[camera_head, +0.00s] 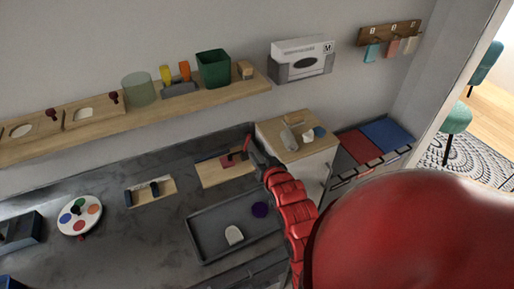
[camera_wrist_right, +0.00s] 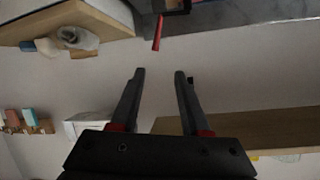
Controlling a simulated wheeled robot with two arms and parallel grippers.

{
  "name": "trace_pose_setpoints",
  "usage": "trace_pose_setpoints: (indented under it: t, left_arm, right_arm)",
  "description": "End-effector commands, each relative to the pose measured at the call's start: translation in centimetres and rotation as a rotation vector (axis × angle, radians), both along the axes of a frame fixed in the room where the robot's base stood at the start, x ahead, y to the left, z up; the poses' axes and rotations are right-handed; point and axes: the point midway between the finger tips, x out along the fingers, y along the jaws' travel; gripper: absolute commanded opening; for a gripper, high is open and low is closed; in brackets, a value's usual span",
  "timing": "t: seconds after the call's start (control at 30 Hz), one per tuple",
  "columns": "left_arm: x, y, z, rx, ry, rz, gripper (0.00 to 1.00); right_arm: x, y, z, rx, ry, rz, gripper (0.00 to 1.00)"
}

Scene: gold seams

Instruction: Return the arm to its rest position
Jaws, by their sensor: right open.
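My right arm, red and segmented, reaches up from the lower right in the head view. My right gripper (camera_head: 251,148) is at its end, over the back right of the dark counter, close to a wooden board with a red patch (camera_head: 228,168). In the right wrist view the right gripper (camera_wrist_right: 157,75) shows two dark fingers spread apart with nothing between them. The wrist view looks upside down at the wall. My left gripper is not in the head view.
A grey tray (camera_head: 198,246) holds a purple thing and a white piece. A wooden shelf (camera_head: 130,118) with a green box (camera_head: 213,69) runs along the wall. A wood-topped cabinet (camera_head: 311,160) stands right of the gripper. A round palette (camera_head: 80,216) lies at left.

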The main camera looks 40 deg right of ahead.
Motion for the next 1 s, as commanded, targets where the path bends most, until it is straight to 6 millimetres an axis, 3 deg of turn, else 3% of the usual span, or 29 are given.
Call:
trace_pose_setpoints:
  t: [0.77,1.0]
  left_arm:
    - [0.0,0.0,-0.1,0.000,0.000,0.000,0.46]
    - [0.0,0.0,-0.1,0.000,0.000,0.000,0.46]
  right_arm:
    - [0.1,0.3,0.5,-0.012,-0.033,0.005,0.46]
    - [2.9,2.2,4.6,-0.142,-0.351,0.031,0.46]
